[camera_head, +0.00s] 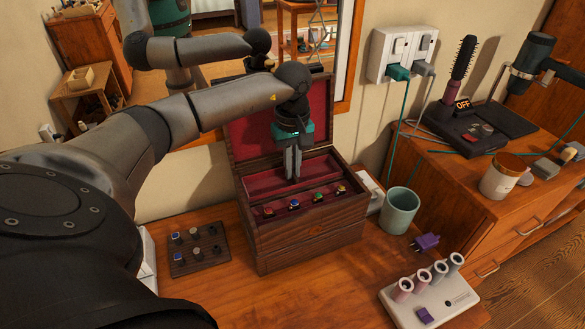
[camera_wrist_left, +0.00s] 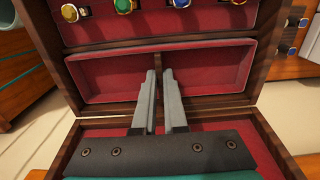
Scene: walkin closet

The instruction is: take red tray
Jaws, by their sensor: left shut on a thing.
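The exact contact is partly hidden by the fingers. The tray sits level in the box. Several rings (camera_head: 318,197) stand in a red-lined row in front of it. My right gripper is not in view.
The raised lid and a mirror stand behind the box. A dark ring holder (camera_head: 199,248) lies to its left. A green cup (camera_head: 399,211), a purple plug (camera_head: 426,242) and a white styler base (camera_head: 430,296) are to its right. Bare desk lies in front.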

